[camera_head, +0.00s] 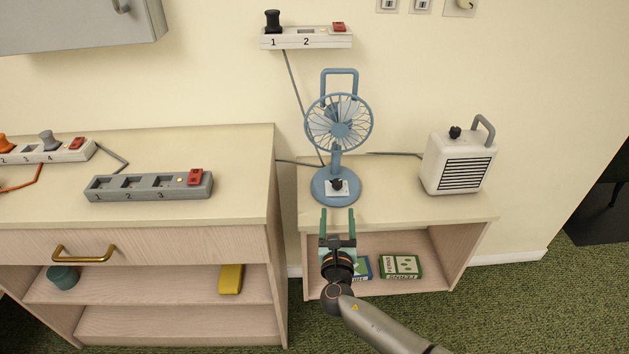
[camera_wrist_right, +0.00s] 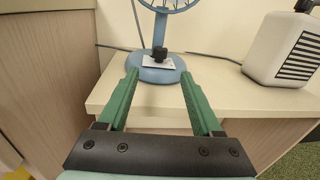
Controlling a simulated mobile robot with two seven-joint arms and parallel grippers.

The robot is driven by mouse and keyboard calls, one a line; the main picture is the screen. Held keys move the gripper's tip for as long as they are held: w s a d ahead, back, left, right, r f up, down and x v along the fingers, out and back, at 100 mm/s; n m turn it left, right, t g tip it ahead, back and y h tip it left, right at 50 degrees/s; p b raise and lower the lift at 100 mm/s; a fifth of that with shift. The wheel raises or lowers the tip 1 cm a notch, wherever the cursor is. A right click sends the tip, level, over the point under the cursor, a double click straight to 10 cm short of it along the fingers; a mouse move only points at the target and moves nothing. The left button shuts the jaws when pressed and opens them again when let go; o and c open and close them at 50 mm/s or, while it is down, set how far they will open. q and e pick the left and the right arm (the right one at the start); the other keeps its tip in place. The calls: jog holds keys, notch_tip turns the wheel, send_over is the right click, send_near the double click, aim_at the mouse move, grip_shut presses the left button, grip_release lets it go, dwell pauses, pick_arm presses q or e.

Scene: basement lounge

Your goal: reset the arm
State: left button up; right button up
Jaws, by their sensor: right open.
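My right gripper (camera_head: 338,222) is open and empty in front of the low shelf unit, with its green fingers pointing toward the blue fan (camera_head: 339,130). In the right wrist view the two green fingers (camera_wrist_right: 160,95) stand apart with nothing between them. The fan's round base with its dark knob (camera_wrist_right: 159,55) lies beyond the fingertips, apart from them. My right arm comes in from the lower right of the head view. My left gripper does not show.
The shelf unit's top (camera_head: 400,207) carries the fan and a white heater (camera_head: 458,160). Boxes (camera_head: 401,267) lie on its lower shelf. A grey power strip (camera_head: 150,186) lies on the left cabinet (camera_head: 240,190). A white strip (camera_head: 306,39) hangs on the wall.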

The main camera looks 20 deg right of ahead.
jog(key=s+a+f+m+g+y+p, duration=0.25)
jog(key=s+f+m, duration=0.25)
jog(key=s+m, duration=0.25)
jog(key=s+a+f+m+g+y+p, duration=0.1)
jog(key=s+f+m+g+y+p, duration=0.2)
jog(key=s+m, duration=0.5)
pick_arm(q)
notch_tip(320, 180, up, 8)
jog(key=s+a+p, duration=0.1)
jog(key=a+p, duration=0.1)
jog(key=p, duration=0.2)
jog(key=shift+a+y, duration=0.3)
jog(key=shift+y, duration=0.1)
pick_arm(e)
jog(key=s+a+r+m+g+y, duration=0.1)
jog(key=s+r+m, duration=0.1)
jog(key=s+m, duration=0.5)
jog(key=s+a+r+m+g+y, duration=0.1)
jog(key=s+a+r+m+y, duration=0.1)
jog(key=s+m, duration=0.5)
jog(key=shift+a+r, duration=0.15)
jog(key=shift+a, duration=0.15)
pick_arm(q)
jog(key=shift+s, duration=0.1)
pick_arm(e)
jog(key=shift+m, duration=0.25)
